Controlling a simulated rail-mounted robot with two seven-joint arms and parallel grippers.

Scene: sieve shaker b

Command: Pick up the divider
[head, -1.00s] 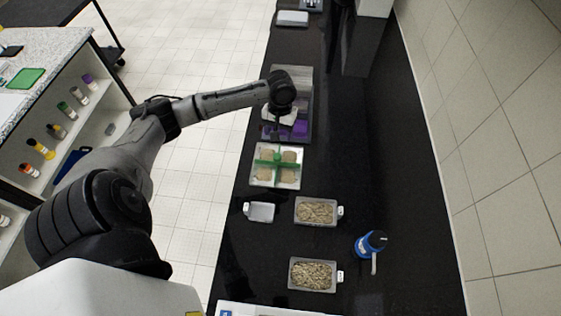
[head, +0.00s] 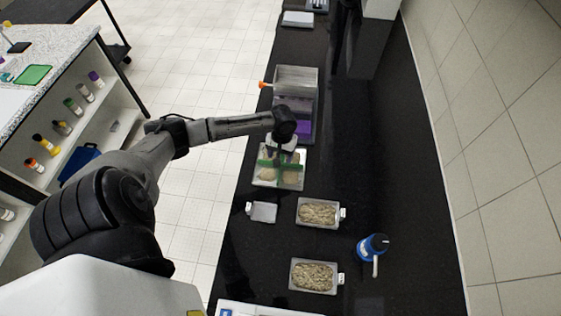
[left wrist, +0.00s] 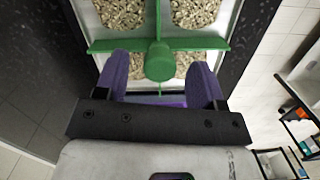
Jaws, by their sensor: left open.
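The green divider (left wrist: 160,60) is a cross with a round knob at its middle. It sits in a light square tray (head: 259,182), with a heap of grain in each quarter. In the head view the divider (head: 281,169) is partly hidden by my left gripper (head: 285,150). In the left wrist view my left gripper (left wrist: 160,78) is open, its two purple fingers on either side of the knob. I cannot tell whether the fingers touch it. My right gripper is in neither view.
Two metal pans of grain (head: 319,213) (head: 315,276) and a small empty pan (head: 263,212) stand nearer on the black bench. A blue bottle (head: 371,247) is at the right. A grey machine with purple parts (head: 296,88) stands behind the tray.

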